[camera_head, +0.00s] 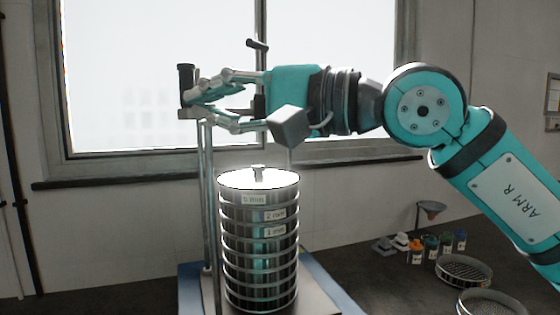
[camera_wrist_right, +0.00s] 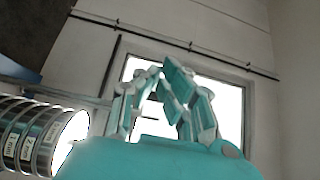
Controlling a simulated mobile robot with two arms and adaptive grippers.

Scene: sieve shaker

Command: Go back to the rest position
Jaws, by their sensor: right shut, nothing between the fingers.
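My right gripper (camera_head: 208,98) is in the air above and left of the sieve stack (camera_head: 258,248), its fingers pointing left. It is shut and empty, and clear of the stack. In the right wrist view the fingers (camera_wrist_right: 165,85) show against the bright window. The stack stands upright on the shaker with a bright lid on top; it also shows in the right wrist view (camera_wrist_right: 28,135) at the left edge. A dark upright knob (camera_head: 186,84) shows by my fingertips, near the top of the shaker's post (camera_head: 208,195); I cannot tell whether they touch. My left gripper is out of view.
The window (camera_head: 160,75) is behind my gripper. On the dark bench (camera_head: 385,285) at right are two loose sieves (camera_head: 464,270), several small coloured jars (camera_head: 431,246) and a funnel (camera_head: 431,208) on a stand.

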